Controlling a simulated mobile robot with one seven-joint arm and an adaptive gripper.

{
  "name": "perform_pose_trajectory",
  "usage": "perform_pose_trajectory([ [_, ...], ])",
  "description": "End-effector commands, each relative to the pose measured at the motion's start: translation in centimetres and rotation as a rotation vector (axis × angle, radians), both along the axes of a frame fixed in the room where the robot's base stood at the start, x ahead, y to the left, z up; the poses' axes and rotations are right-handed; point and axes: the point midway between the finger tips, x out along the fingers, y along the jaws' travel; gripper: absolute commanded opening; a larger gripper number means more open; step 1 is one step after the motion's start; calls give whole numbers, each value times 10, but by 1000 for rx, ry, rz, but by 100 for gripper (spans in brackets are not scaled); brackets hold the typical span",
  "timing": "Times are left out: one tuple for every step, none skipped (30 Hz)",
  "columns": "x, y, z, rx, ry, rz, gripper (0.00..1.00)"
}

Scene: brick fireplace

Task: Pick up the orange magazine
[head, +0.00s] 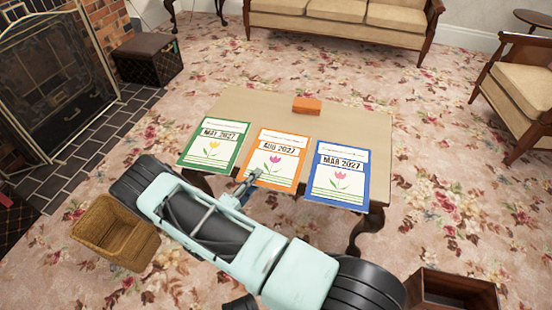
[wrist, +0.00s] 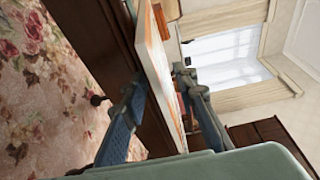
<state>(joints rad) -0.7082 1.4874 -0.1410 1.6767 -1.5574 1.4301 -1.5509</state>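The orange magazine (head: 271,158) lies flat on a low wooden table (head: 350,122), between a green magazine (head: 213,144) and a blue one (head: 339,175). Its near edge is close to the table's front edge. My gripper (head: 250,178) is at its lower left corner in the head view. In the wrist view, my gripper (wrist: 160,78) has its two fingers apart, one on each side of the edge of the orange magazine (wrist: 163,62). Whether either finger touches it is hard to tell.
A small orange block (head: 307,106) lies on the table behind the magazines. A wicker basket (head: 115,232) stands on the floor at left, and a dark wooden box (head: 452,290) at lower right. A sofa (head: 340,18) and an armchair (head: 520,85) stand beyond open carpet.

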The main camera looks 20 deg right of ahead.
Motion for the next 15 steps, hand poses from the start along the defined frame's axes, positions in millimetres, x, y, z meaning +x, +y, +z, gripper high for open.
perform_pose_trajectory([
  [0, 0, 0, 0, 0, 0, 27],
  [0, 0, 0, 0, 0, 0, 27],
  [0, 0, 0, 0, 0, 0, 25],
  [0, 0, 0, 0, 0, 0, 21],
  [0, 0, 0, 0, 0, 0, 18],
  [0, 0, 0, 0, 0, 0, 14],
  [0, 0, 0, 0, 0, 0, 10],
  [0, 0, 0, 0, 0, 0, 7],
  [0, 0, 0, 0, 0, 0, 3],
  [0, 0, 0, 0, 0, 0, 0],
  [0, 0, 0, 0, 0, 0, 0],
  [0, 0, 0, 0, 0, 0, 0],
  [0, 0, 0, 0, 0, 0, 0],
  [0, 0, 0, 0, 0, 0, 0],
  [0, 0, 0, 0, 0, 0, 0],
])
